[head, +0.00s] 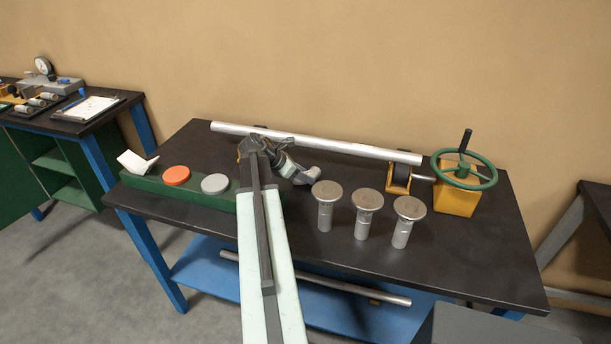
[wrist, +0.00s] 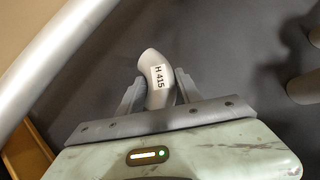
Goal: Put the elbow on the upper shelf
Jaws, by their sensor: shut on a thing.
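The far end of the elbow sticks out past the fingers. I cannot tell whether it touches the bench top. The left bench has green shelves under it, an upper shelf (head: 57,161) and a lower one (head: 70,194); their depths are partly hidden.
Three round-topped metal posts (head: 367,200) stand right of my gripper. A green strip (head: 140,182) carries orange and grey discs. A blue shelf (head: 205,262) lies below.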

